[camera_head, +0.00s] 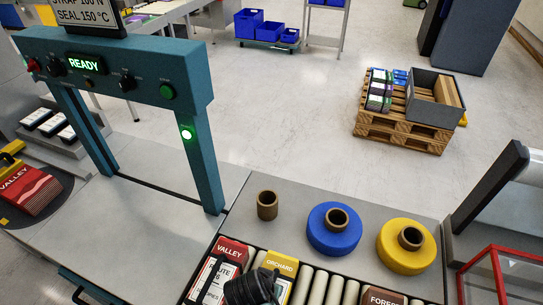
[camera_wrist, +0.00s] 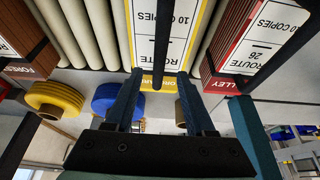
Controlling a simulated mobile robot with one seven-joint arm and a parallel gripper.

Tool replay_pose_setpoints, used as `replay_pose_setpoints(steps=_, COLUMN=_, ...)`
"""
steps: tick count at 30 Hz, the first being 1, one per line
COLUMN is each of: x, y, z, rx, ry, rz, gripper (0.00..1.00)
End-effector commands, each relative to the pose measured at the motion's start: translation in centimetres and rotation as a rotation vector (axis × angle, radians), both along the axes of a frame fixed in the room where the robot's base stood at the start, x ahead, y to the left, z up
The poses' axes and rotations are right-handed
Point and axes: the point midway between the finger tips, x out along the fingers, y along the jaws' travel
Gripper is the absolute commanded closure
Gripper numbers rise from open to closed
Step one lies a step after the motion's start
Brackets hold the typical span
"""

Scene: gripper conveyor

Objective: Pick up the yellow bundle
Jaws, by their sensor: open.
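The yellow bundle (camera_head: 282,265), marked ORCHARD, lies on the roller conveyor in the head view, right of a red VALLEY bundle (camera_head: 231,250). In the wrist view the yellow bundle (camera_wrist: 143,30) is at top centre, with yellow edges, a white label and a dark strap along its middle. My gripper (camera_wrist: 159,78) is open, its two blue fingers apart with the bundle's near end showing between their tips. I cannot tell whether the fingers touch it. In the head view a dark part of my arm covers some of the bundle's lower part.
Bare rollers (camera_head: 318,288) separate the yellow bundle from a FOREST bundle (camera_head: 384,297). A blue roll (camera_head: 325,241), a yellow roll (camera_head: 393,259) and a brown core (camera_head: 267,204) stand on the ledge behind. A teal strapping-machine frame (camera_head: 205,165) stands at left.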

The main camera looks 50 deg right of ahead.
Motion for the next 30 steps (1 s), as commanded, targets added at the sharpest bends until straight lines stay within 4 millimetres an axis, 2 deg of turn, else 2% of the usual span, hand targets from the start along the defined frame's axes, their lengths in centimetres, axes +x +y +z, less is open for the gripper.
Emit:
replay_pose_setpoints(steps=9, x=0.5, y=-1.8, z=-3.1, rx=0.0, ry=0.002, rz=0.0, gripper=0.45)
replay_pose_setpoints(steps=20, x=0.6, y=-2.0, z=-3.7, rx=0.0, ry=0.0, rz=0.0, gripper=0.45)
replay_pose_setpoints(steps=27, x=0.6, y=-2.0, z=-3.7, rx=0.0, ry=0.0, rz=0.0, gripper=0.89)
replay_pose_setpoints(steps=29, x=0.6, y=-2.0, z=-3.7, rx=0.0, ry=0.0, rz=0.001, gripper=0.99)
replay_pose_setpoints(steps=30, x=0.6, y=-2.0, z=-3.7, rx=0.0, ry=0.0, rz=0.001, gripper=1.0)
